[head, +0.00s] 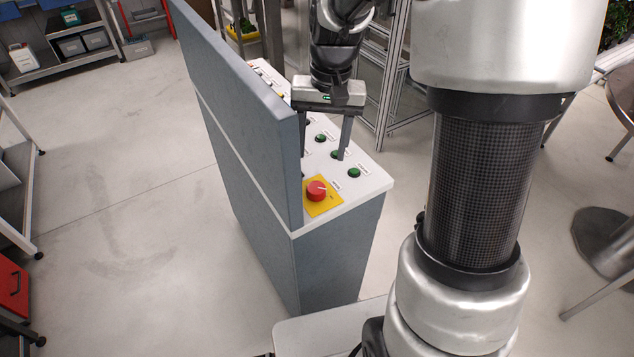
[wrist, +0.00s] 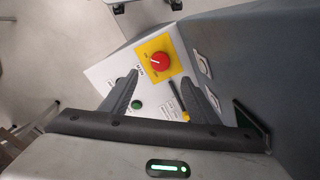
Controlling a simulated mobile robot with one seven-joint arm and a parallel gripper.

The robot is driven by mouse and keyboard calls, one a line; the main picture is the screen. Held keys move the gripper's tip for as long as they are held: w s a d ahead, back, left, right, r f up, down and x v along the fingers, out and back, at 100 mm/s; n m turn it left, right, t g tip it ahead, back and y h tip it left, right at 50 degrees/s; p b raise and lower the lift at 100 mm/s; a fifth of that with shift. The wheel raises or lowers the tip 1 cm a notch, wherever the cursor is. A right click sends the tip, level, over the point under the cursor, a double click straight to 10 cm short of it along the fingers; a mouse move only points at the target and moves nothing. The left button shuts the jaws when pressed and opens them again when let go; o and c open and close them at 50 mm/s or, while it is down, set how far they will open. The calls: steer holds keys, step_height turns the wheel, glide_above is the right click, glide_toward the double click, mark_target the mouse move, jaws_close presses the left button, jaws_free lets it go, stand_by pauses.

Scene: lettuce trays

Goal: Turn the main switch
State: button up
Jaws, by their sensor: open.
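The main switch is a red rotary knob (head: 317,190) on a yellow square plate at the near end of the white console top. In the wrist view the red knob (wrist: 159,61) with its white pointer mark sits beyond the fingertips, beside a label that seems to read MAIN. My gripper (head: 321,154) is open and empty, pointing down over the console behind the knob. In the wrist view my gripper's fingers (wrist: 160,82) are spread wide, with the knob apart from them. One finger is partly hidden by the console's back panel in the head view.
A tall blue-grey panel (head: 250,130) rises along the console's left side, close to my gripper. Green buttons (head: 354,173) line the white console top (head: 375,182). Shelving with boxes (head: 72,47) stands at the back left. The floor left of the console is clear.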

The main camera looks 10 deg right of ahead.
mark_target(317, 187)
steer(key=f, duration=0.7)
steer(key=a+f+b, duration=0.1)
steer(key=f, duration=0.3)
steer(key=shift+w+f, duration=0.15)
steer(key=shift+f, duration=0.2)
steer(key=shift+c, duration=0.3)
steer(key=c, duration=1)
